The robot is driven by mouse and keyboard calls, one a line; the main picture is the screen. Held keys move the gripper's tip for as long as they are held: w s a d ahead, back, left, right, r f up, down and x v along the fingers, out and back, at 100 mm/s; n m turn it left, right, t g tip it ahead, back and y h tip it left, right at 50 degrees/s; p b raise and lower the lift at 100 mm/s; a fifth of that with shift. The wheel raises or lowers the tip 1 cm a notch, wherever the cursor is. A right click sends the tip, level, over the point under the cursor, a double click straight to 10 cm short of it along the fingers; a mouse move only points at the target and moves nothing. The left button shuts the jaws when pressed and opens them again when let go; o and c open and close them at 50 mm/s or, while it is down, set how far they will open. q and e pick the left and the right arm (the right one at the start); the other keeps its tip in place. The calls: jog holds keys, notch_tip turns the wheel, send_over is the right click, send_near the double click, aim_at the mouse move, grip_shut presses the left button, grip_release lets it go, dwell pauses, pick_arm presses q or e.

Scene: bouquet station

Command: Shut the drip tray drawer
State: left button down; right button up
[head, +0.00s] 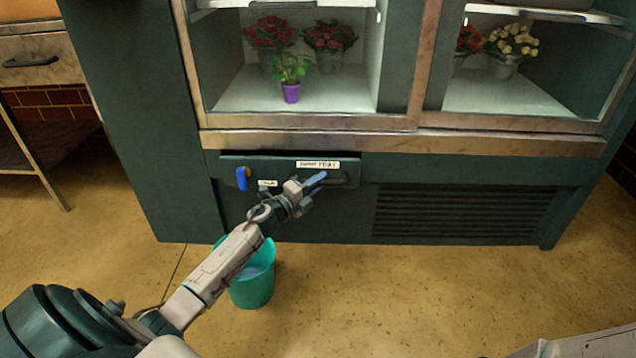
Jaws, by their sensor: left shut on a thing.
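The drip tray drawer (285,164) is a dark green front with a white label, low on the left of the flower cooler. A dark gap shows along its top edge, so it appears slightly out. My left gripper (316,181) is at the drawer's dark handle (336,180), under the label, and is shut on it. The fingers hide part of the handle. A blue lever (242,178) hangs at the left of the drawer front. My right gripper is not in view.
A teal bucket (252,285) stands on the floor below the drawer, partly behind my left arm. A vent grille (460,212) is to the right. Potted flowers (330,45) stand on the cooler shelf above. The floor at the right front is mostly clear.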

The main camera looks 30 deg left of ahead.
aim_at(317, 173)
pick_arm(q)
jog(key=w+a, duration=0.2)
jog(key=w, duration=0.1)
jog(key=shift+w+a, duration=0.1)
jog(key=shift+w, duration=0.2)
jog(key=shift+a+r, duration=0.1)
jog(key=shift+a, duration=0.05)
jog(key=shift+w, duration=0.1)
jog(key=c, duration=1.5)
grip_release()
jog(key=shift+c, duration=0.2)
jog(key=shift+o, duration=0.9)
jog(key=shift+w, duration=0.1)
